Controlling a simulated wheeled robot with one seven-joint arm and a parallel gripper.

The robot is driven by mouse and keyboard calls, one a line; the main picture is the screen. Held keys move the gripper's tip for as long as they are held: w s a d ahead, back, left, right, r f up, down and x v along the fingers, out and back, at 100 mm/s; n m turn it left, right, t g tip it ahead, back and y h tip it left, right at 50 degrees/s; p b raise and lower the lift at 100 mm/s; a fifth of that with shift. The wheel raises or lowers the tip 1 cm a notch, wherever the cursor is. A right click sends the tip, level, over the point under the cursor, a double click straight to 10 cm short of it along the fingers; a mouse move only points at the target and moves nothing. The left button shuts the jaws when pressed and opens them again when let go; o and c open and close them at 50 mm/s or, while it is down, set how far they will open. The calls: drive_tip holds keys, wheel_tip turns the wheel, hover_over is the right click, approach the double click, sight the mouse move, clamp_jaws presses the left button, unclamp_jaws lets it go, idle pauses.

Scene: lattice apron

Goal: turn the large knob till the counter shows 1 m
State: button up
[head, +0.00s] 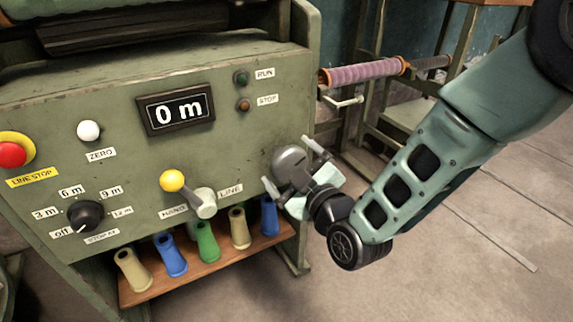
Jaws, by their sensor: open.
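The counter (177,109) on the green panel reads 0 m. A large grey round knob (289,158) sits at the panel's right side, near the LINE label. My gripper (294,168) is open, with one finger at the knob's upper right and the other at its lower left. The knob appears to lie between the fingers; whether either touches it I cannot tell. My gripper hides the knob's lower right part.
A black selector (86,215) points near off. A red LINE STOP button (12,154) is at far left. Coloured spools (207,241) stand on a shelf below. A wrapped roller (362,74) is behind right.

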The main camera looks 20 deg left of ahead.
drive_tip(key=shift+x, duration=0.9)
drive_tip(key=c, duration=1)
drive_tip(key=shift+m, duration=0.3)
